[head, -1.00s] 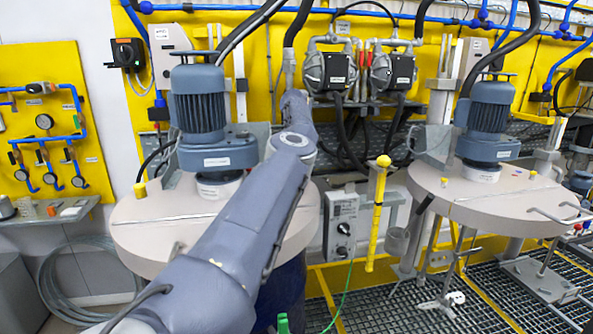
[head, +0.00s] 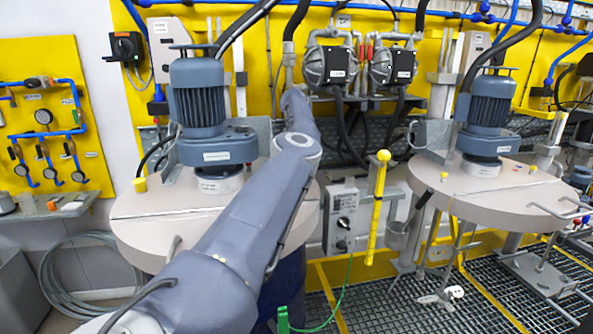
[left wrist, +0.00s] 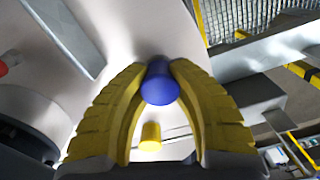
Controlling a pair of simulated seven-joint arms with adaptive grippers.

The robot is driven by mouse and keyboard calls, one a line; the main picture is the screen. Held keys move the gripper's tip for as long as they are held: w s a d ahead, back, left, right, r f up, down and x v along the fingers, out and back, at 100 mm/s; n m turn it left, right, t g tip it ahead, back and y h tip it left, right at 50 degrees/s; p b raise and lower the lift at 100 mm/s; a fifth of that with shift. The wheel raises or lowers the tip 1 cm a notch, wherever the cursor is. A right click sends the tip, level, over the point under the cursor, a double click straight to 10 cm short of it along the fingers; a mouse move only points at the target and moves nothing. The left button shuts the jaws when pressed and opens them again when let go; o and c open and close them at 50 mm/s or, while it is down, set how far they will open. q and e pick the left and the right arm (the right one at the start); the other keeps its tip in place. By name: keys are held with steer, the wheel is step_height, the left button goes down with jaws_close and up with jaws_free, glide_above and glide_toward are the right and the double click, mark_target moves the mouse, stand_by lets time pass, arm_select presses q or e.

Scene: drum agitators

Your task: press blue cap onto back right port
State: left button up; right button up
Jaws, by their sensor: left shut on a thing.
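My left gripper (left wrist: 160,85) has yellow ribbed fingers and is shut on a small blue cap (left wrist: 160,88). The cap is at the fingertips, in front of a pale lid surface. Whether it touches a port cannot be told. A yellow cap (left wrist: 150,136) shows between the fingers, lower in the wrist view. In the head view my left arm reaches over the left drum lid (head: 135,215) and hides the gripper, the blue cap and the lid's back right part. A yellow cap (head: 140,184) sits at that lid's left back edge. My right gripper is not in view.
A blue-grey agitator motor (head: 198,95) stands on the left lid, beside my arm. A second drum lid (head: 500,200) with its own motor (head: 488,115) stands at right. A control box (head: 342,217) and a yellow post (head: 377,205) stand between them.

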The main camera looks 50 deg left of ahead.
arm_select(q)
steer(key=shift+f, duration=0.85)
jaws_close()
stand_by(0.6)
steer(key=o, duration=1.2)
jaws_free()
steer(key=shift+c, duration=0.2)
steer(key=shift+r, duration=0.1)
steer(key=shift+r, duration=2)
